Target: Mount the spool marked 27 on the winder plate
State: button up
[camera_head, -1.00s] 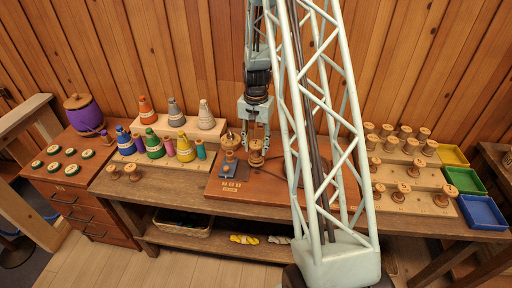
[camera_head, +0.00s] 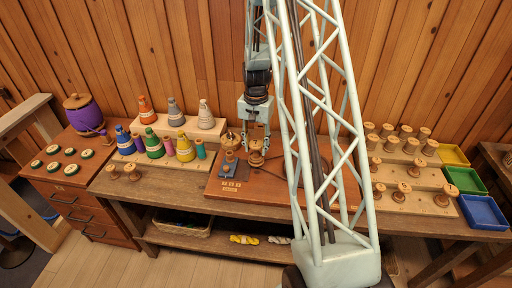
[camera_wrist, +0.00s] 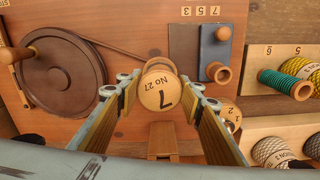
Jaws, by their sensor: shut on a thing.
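The spool marked 27 (camera_wrist: 158,92) is pale turned wood, with a large 7 and "No 27" on its end face in the wrist view. In the head view the spool (camera_head: 256,159) stands over the reddish winder board (camera_head: 270,187). My gripper (camera_wrist: 158,90) is shut on it, one finger on each side; the gripper (camera_head: 256,146) points down in the head view. The winder plate is not visible; the belt from the dark wheel (camera_wrist: 58,72) runs towards the spool. I cannot tell whether the spool touches the board.
A wooden piece (camera_wrist: 228,113) stands close beside my right finger. A blue block with a wooden knob (camera_wrist: 216,48) lies beyond it. Coloured cones (camera_head: 154,143) stand at left. Several spools (camera_head: 398,193) and coloured trays (camera_head: 483,212) are at right.

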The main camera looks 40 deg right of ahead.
jog(key=shift+f, duration=0.45)
jog(key=o, duration=0.6)
jog(key=shift+c, duration=0.2)
jog(key=shift+r, duration=0.15)
jog(key=shift+r+p, duration=2.1)
jog(key=shift+r, duration=3.25)
